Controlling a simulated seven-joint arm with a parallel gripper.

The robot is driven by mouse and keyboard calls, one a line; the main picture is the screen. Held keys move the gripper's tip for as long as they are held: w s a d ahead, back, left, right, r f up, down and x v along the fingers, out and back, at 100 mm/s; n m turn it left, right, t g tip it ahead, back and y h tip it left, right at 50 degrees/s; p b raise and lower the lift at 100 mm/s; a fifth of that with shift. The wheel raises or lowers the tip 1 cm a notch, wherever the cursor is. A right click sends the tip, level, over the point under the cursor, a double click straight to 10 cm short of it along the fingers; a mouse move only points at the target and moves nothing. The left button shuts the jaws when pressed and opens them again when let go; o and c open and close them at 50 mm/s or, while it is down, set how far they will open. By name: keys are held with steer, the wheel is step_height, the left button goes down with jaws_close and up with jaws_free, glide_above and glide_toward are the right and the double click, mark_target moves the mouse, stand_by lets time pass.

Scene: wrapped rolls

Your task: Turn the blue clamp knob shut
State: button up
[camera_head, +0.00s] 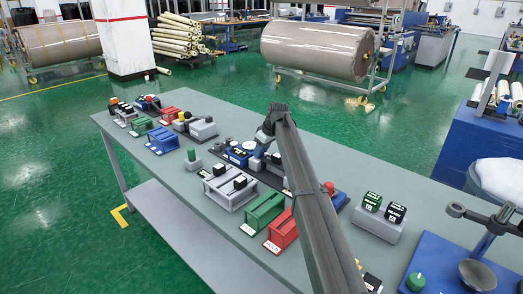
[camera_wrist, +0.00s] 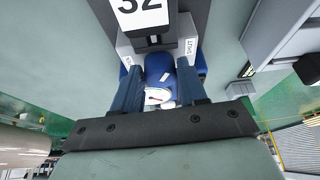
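The blue clamp knob (camera_wrist: 159,66) shows in the wrist view between the two dark blue fingers of my gripper (camera_wrist: 160,92). One finger is on each side of it, very close; I cannot tell whether they touch it. A white part with a red mark (camera_wrist: 158,97) lies at the knob's near end. The grey clamp body (camera_wrist: 187,28) has a label reading SHUT at right and another small label at left. In the head view my gripper (camera_head: 262,139) is low over the bench, beside a blue fixture (camera_head: 238,158); the knob itself cannot be made out there.
The long grey bench (camera_head: 140,172) carries several fixtures: a white-grey one (camera_head: 229,193), a green one (camera_head: 263,211) and a red one (camera_head: 281,231) near my arm. A black block marked 32 (camera_wrist: 140,14) rises beyond the knob.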

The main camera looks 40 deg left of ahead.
steer(key=o, duration=0.4)
steer(key=shift+c, duration=0.2)
steer(key=shift+r, duration=0.1)
steer(key=v, duration=1.3)
steer(key=shift+d+r, duration=0.2)
steer(key=shift+r, duration=0.05)
